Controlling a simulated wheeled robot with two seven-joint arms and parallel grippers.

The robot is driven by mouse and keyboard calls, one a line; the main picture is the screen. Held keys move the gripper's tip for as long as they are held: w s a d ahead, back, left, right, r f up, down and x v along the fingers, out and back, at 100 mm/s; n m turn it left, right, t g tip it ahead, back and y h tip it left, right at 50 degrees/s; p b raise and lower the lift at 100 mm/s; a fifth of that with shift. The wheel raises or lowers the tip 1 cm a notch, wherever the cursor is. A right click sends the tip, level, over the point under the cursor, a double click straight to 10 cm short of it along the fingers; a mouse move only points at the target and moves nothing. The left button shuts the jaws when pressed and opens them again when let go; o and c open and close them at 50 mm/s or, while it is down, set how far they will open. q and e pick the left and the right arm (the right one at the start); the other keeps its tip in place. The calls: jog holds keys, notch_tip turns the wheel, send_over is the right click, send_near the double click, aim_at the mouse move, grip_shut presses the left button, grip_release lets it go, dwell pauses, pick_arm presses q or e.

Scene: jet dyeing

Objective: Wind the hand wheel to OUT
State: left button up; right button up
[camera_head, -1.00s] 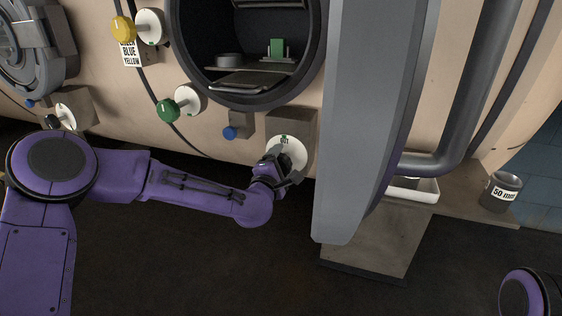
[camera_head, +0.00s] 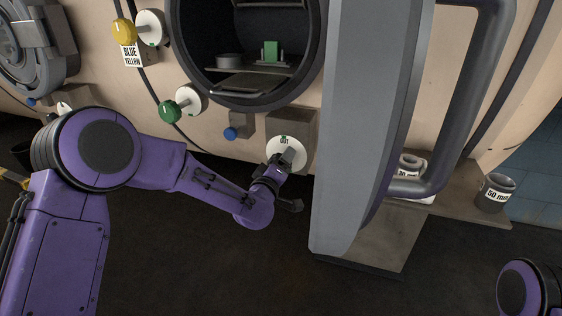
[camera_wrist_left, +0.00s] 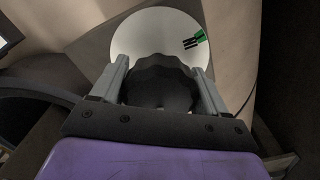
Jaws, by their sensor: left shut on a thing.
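The hand wheel is a dark, fluted knob (camera_wrist_left: 160,82) in front of a white round dial (camera_head: 287,151) on the machine's front. The knob is mostly hidden by the gripper in the head view. My right gripper is out of view.
An open grey door (camera_head: 365,120) with a tubular handle stands just right of the dial. A blue knob (camera_head: 231,133), a green knob (camera_head: 169,111) and a yellow knob (camera_head: 122,29) are to the left. A labelled cup (camera_head: 495,193) stands on the right shelf.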

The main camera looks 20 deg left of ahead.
pick_arm(q)
jog(key=m+p, duration=0.1)
jog(key=m, duration=0.5)
jog(key=shift+m, duration=0.3)
jog(key=m, duration=0.6)
jog(key=shift+a+f, duration=0.1)
jog(key=shift+f, duration=0.05)
jog(key=o, duration=1)
jog(key=shift+c, duration=0.2)
jog(key=s, duration=1)
jog(key=shift+s+a, duration=0.15)
jog(key=shift+s, duration=0.15)
